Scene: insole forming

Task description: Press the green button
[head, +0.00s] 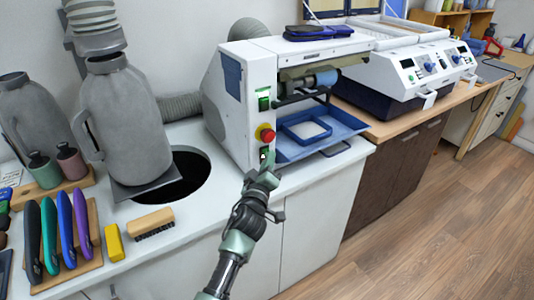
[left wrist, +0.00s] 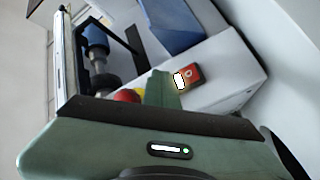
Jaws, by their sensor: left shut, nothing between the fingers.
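The white machine (head: 240,110) stands on the white counter. Its narrow front panel has a green switch (head: 264,103) near the top, a red stop knob on a yellow base (head: 265,134) lower down, and a small green button (head: 263,152) below that. My left gripper (head: 265,168) is shut and empty, its tip at the lower button and partly covering it. I cannot tell if they touch. In the left wrist view the shut fingers (left wrist: 161,88) point at the panel, beside a red plate with a white part (left wrist: 189,77); the red knob (left wrist: 127,95) is partly hidden. My right gripper is out of view.
A blue tray (head: 318,140) juts out from the machine, just right of my gripper. Left of it are a round hole (head: 190,172) in the counter, a brush (head: 151,222), a yellow block (head: 114,242) and a large grey jug (head: 120,115). The floor at right is clear.

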